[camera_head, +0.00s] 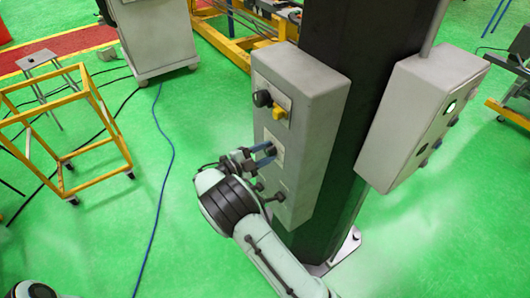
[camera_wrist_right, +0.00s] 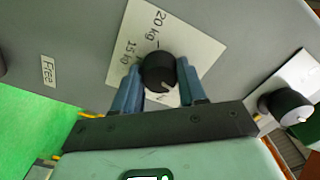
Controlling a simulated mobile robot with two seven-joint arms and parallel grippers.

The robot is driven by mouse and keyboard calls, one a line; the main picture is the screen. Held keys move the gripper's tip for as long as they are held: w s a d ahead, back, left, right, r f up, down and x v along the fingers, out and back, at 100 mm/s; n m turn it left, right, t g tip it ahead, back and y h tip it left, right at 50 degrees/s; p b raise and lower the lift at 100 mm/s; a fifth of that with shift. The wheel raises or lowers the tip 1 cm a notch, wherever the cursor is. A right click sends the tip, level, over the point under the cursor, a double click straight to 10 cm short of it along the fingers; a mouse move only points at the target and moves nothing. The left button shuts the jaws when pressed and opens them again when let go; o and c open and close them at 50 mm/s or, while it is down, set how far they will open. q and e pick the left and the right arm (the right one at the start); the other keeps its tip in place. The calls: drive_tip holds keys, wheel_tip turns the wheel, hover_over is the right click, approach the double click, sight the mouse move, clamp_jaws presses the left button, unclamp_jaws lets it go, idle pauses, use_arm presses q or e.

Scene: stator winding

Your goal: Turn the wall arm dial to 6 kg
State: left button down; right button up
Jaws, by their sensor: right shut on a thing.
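The dial (camera_wrist_right: 158,70) is a round black knob on a pale label plate (camera_wrist_right: 190,48) in the right wrist view. The plate reads "20 kg" and "15 kg"; other markings are hidden, and I cannot see a 6 kg mark. A small light mark on the knob faces the lower side of the picture. My right gripper (camera_wrist_right: 160,76) has a blue finger on each side of the knob and is shut on it. In the head view my right gripper (camera_head: 266,153) is at the middle of the grey control box (camera_head: 318,85), covering the dial. My left gripper is not in view.
A dark column (camera_head: 352,120) carries a second box (camera_head: 415,115). A yellow frame cart (camera_head: 70,150) stands left.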

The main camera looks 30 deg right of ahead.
idle(0.3)
drive_tip(key=o, duration=1.1)
drive_tip(key=shift+c, duration=0.2)
drive_tip(key=shift+a, duration=0.1)
drive_tip(key=s+a, duration=0.1)
drive_tip(key=a, duration=1.2)
drive_tip(key=shift+a, duration=0.1)
